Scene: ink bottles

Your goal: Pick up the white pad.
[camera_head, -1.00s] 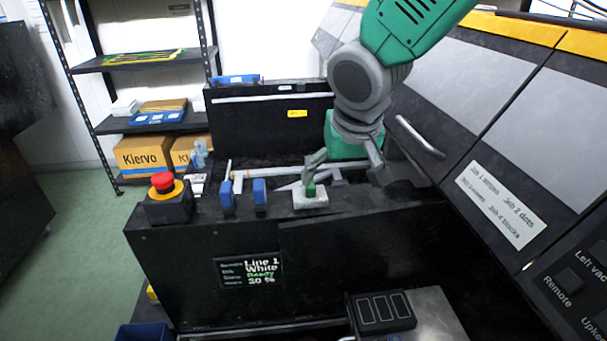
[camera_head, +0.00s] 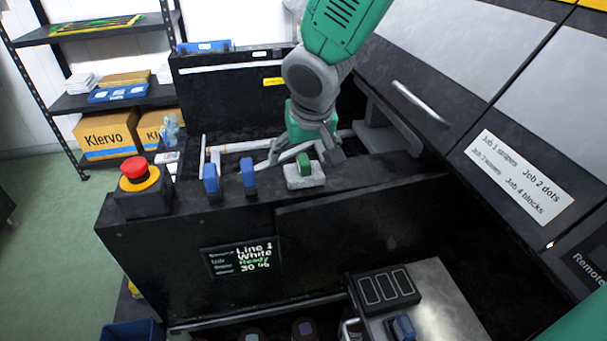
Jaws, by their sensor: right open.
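The white pad (camera_head: 305,181), a pale block with a green grip (camera_head: 304,162) on top, sits on the ledge of the black machine, right of two blue-topped pieces. My right gripper (camera_head: 304,156) hangs just above and behind it, fingers spread and pointing down. One finger is to the left of the green grip and the other to its right. The gripper is open and holds nothing. Whether either finger touches the grip cannot be told. My left gripper is not in view.
Two blue-handled pieces (camera_head: 248,175) stand just left of the pad. A red emergency button (camera_head: 135,170) is at the ledge's left end. The sloped panel with a metal handle (camera_head: 420,104) rises on the right. Dark bottles (camera_head: 303,328) show at the bottom edge.

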